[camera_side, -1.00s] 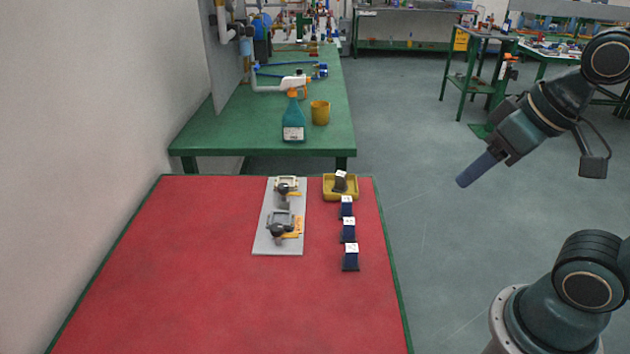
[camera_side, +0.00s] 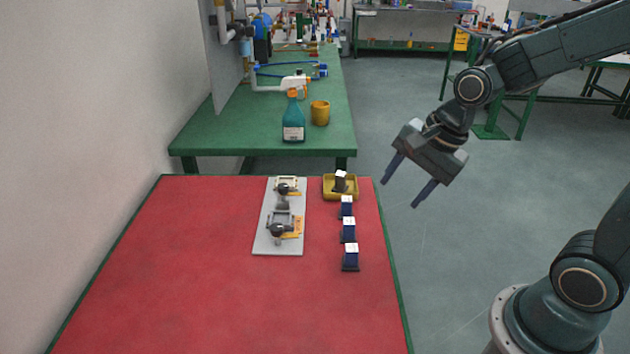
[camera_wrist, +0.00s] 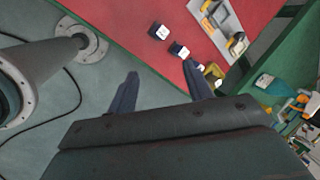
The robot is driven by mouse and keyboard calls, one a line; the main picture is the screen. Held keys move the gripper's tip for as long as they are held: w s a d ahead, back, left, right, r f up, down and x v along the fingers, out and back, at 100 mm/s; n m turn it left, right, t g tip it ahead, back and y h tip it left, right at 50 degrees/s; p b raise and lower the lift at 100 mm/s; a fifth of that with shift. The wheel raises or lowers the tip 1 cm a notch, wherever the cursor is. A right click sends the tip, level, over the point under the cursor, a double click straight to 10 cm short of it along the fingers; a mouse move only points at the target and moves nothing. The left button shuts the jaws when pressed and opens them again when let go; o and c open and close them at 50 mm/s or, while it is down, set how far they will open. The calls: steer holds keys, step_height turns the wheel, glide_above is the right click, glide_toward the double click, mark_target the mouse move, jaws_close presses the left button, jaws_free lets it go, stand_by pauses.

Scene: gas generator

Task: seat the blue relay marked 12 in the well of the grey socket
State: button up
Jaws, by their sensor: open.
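Three dark blue relays with white tops stand in a row on the red table: a far one (camera_side: 347,208), a middle one (camera_side: 349,231) and a near one (camera_side: 351,260). Their markings are too small to read, so I cannot tell which is 12. The grey socket (camera_side: 280,219) sits on a light grey plate (camera_side: 275,249) left of the row; its well is hard to make out. My gripper (camera_side: 400,194) is open and empty, in the air right of the table. In the wrist view its fingers (camera_wrist: 160,69) are spread, with relays (camera_wrist: 159,32) beyond them.
A cream socket (camera_side: 287,184) is at the plate's far end. A yellow tray (camera_side: 342,194) holds a dark, white-topped block (camera_side: 340,183). A green table behind carries a spray bottle (camera_side: 293,121) and a yellow cup (camera_side: 320,112). The red table's near part is clear.

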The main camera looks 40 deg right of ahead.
mark_target(351, 248)
steer(key=w+f+m+y, duration=0.1)
steer(key=w+f+m, duration=0.3)
steer(key=f+m, duration=0.4)
steer(key=shift+w+f+m+g+y, duration=0.25)
steer(key=shift+f+m+g+y, duration=0.1)
steer(key=shift+m, duration=1.15)
steer(key=shift+x, duration=4.35)
steer(key=shift+a+f, duration=0.1)
steer(key=shift+f, duration=0.05)
steer(key=shift+x, duration=2.4)
steer(key=shift+w, duration=0.1)
steer(key=c, duration=1.1)
steer(key=shift+r, duration=0.3)
